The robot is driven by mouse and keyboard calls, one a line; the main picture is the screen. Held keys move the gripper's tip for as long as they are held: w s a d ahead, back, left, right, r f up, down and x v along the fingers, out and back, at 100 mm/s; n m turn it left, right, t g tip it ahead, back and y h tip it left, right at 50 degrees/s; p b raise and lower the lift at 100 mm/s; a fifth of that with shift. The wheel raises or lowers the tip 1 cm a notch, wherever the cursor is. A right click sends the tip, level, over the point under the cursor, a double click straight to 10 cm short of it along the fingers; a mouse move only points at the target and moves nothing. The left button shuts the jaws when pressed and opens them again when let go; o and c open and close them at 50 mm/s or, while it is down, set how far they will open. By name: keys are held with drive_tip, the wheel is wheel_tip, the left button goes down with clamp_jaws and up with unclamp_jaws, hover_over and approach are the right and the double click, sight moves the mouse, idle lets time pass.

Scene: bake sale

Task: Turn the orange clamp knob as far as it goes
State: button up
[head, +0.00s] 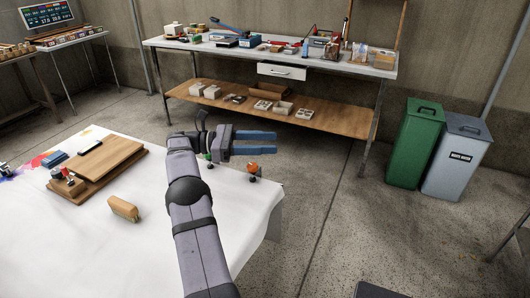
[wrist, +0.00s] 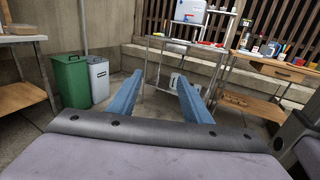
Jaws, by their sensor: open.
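The orange clamp knob (head: 254,169) stands at the right edge of the white-covered table (head: 110,245) in the head view.
A wooden board (head: 112,155), a tan block (head: 124,208) and a blue item (head: 55,159) lie on the white table. A workbench (head: 340,63) with tools stands behind. A green bin (head: 415,143) and a grey bin (head: 458,158) stand right, with open floor between.

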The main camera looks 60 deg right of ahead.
drive_tip(key=shift+r, duration=0.6)
drive_tip(key=shift+c, duration=0.2)
drive_tip(key=s+r+m+y+p, duration=0.1)
drive_tip(key=s+r+p, duration=0.2)
drive_tip(key=r+p, duration=0.55)
drive_tip(key=s+r+y+p, duration=0.1)
drive_tip(key=s+r+p, duration=0.2)
drive_tip(key=r+p, duration=0.55)
drive_tip(key=n+t+y+p, duration=0.1)
drive_tip(key=t+y+p, duration=0.3)
drive_tip(key=t, duration=0.8)
approach(252, 165)
drive_tip(key=shift+p+x, duration=0.8)
drive_tip(key=shift+x, duration=3.1)
